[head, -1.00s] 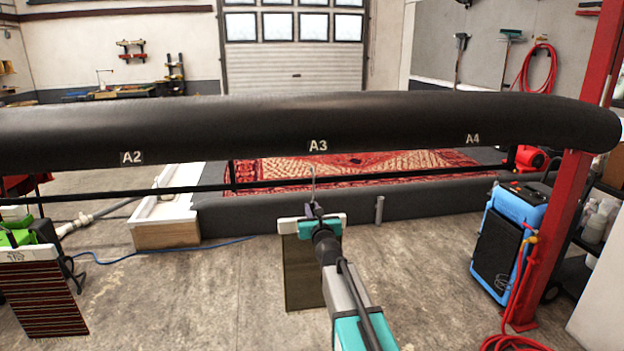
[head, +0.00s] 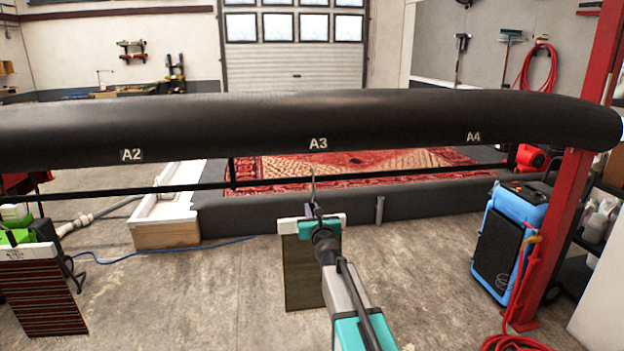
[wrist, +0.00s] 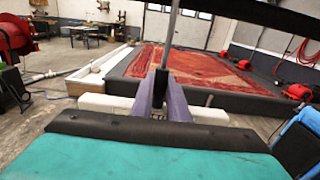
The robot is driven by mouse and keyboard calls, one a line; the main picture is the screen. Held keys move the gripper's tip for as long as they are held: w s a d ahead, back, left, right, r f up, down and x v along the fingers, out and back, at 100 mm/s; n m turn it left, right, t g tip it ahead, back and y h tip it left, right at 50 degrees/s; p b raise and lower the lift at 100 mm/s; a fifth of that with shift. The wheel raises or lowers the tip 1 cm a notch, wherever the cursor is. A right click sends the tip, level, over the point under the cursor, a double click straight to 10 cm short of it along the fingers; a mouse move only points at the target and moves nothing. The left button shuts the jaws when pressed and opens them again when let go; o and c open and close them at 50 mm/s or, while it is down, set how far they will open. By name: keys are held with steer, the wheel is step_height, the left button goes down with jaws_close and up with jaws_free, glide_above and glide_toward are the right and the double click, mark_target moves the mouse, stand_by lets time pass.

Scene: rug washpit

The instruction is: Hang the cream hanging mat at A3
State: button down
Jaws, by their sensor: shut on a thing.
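The mat (head: 303,280) hangs below my gripper in the head view; its visible face looks dark olive-brown, under a pale cream bar (head: 288,226). The bar also shows in the wrist view (wrist: 105,102). A thin metal hook (head: 313,178) rises above it. My gripper (head: 315,211) is shut on the hanger of the mat; in the wrist view the fingers (wrist: 162,100) close around the hook's stem. The A3 label (head: 318,144) is on the thick black beam (head: 230,125), just above the hook. The hook's top overlaps the thin black rail (head: 420,173) in view; I cannot tell whether they touch.
A dark red striped mat (head: 42,295) hangs at the left. A blue machine (head: 508,245) and a red post (head: 565,230) stand at the right. A red patterned rug (head: 290,168) lies in the pit behind. The concrete floor around the mat is clear.

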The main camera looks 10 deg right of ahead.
steer(key=shift+f+b, duration=0.9)
steer(key=shift+f, duration=0.05)
steer(key=c, duration=1.6)
jaws_free()
steer(key=shift+c, duration=0.2)
steer(key=shift+s, duration=0.1)
steer(key=s, duration=1.1)
steer(key=shift+s, duration=0.4)
